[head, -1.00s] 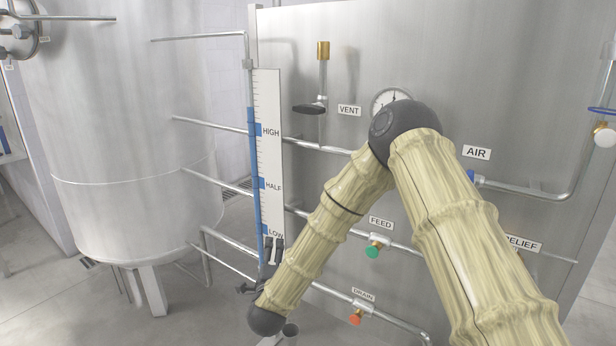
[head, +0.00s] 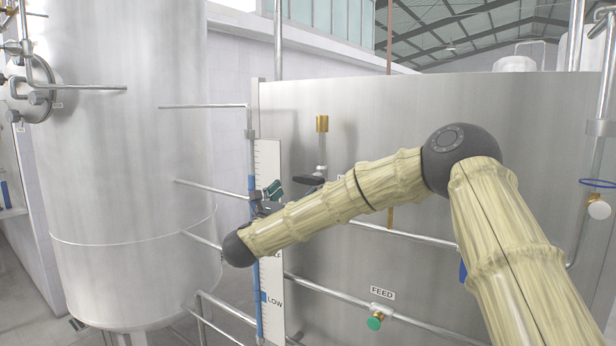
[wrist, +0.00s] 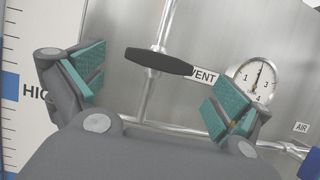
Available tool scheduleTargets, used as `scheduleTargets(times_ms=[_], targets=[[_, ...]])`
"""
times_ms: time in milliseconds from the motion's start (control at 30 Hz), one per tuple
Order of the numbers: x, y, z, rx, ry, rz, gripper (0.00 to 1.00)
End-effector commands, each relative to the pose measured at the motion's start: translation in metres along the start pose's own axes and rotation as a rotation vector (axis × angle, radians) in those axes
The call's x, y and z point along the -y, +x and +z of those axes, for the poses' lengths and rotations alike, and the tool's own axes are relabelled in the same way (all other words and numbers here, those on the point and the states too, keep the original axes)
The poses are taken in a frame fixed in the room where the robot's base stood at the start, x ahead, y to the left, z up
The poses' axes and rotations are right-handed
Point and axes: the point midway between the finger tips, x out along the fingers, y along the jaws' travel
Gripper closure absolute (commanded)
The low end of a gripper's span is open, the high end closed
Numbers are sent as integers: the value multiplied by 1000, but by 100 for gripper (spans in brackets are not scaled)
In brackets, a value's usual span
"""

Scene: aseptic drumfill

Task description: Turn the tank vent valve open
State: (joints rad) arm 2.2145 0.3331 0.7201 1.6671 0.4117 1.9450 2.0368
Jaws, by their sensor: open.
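The vent valve has a dark lever handle (wrist: 158,62) on a thin upright pipe, beside the VENT label (wrist: 203,76). In the wrist view the handle lies crosswise, slightly tilted, ahead of my gripper (wrist: 158,95) and between its two teal-padded fingers in the picture. The fingers are wide open and no contact with the handle shows.
The level gauge (head: 267,158) stands left of the valve. A round pressure dial (wrist: 257,78) sits right of the VENT label. The green FEED valve (head: 375,321) is lower down. Horizontal pipes (head: 420,238) cross the panel, and a large tank (head: 125,170) stands at left.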

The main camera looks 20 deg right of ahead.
Motion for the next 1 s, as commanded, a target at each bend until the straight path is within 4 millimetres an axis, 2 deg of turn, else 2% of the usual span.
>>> scheduleTargets(times_ms=[33,200,400,833,867,1000], targets=[[0,10,3,0,0,-1,0],[1,36,2,0,-1,-1,0],[1,57,1,0,-2,0,0],[0,63,-1,0,-2,1,0],[0,63,-1,0,-2,1,4],[0,63,-1,0,-2,2,29]])
